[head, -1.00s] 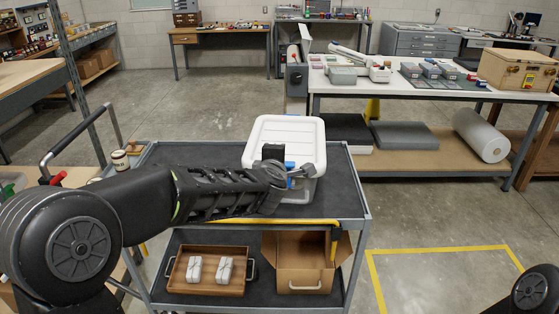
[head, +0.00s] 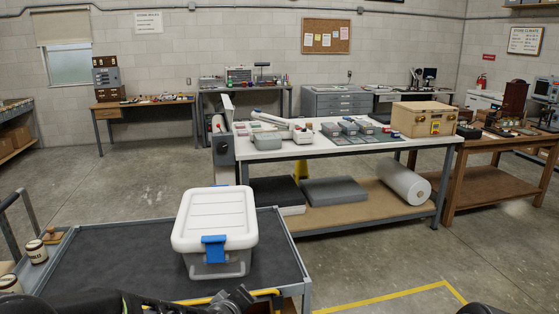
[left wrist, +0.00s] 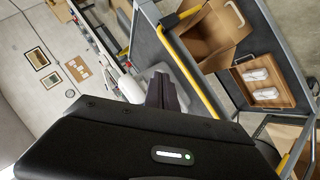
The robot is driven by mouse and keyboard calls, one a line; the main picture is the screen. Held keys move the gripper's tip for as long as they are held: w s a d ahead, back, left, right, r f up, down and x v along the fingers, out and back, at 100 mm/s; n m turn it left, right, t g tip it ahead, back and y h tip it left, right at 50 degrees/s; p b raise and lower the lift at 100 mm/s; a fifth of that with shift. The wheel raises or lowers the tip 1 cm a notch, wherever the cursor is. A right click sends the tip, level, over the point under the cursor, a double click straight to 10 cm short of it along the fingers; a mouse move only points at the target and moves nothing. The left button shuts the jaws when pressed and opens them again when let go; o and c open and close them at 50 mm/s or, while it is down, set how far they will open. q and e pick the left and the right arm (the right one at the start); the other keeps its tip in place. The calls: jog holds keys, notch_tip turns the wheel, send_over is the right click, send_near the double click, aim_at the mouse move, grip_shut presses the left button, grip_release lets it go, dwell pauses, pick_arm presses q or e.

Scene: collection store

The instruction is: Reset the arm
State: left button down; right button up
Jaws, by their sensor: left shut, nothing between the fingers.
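My left gripper (head: 240,300) is at the bottom edge of the head view, just in front of the cart, with its arm coming in from the left. In the left wrist view its dark fingers (left wrist: 166,92) are together with nothing between them. A lidded box (head: 215,222) with a white lid, grey body and blue front latch (head: 214,249) stands on the cart's dark top (head: 120,255). The gripper is apart from the box, on its near side. My right gripper is not in view.
The cart's yellow bar (left wrist: 200,92) runs close by the left gripper. Below are an open cardboard box (left wrist: 212,38) and a wooden tray (left wrist: 292,98) with white bundles. A white-topped table (head: 290,151) stands behind; open floor lies between.

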pick_arm(q)
jog(key=s+d+f+m+g+h, duration=0.1)
jog(key=s+f+m+g, duration=0.2)
jog(key=s+f, duration=0.5)
jog(key=s+d+f+m+g, duration=0.1)
jog(key=s+f+m+g, duration=0.3)
jog(key=f, duration=0.7)
jog(key=s+f+g, duration=0.1)
jog(key=s+f, duration=0.3)
jog(key=s, duration=0.3)
jog(key=s+f+g+h, duration=0.1)
jog(key=s+f, duration=0.3)
jog(key=s, duration=0.4)
jog(key=s+d+f+g, duration=0.1)
jog(key=s+f+g, duration=0.1)
jog(key=s+f, duration=0.2)
jog(key=s, duration=0.3)
jog(key=shift+s+f+h, duration=0.4)
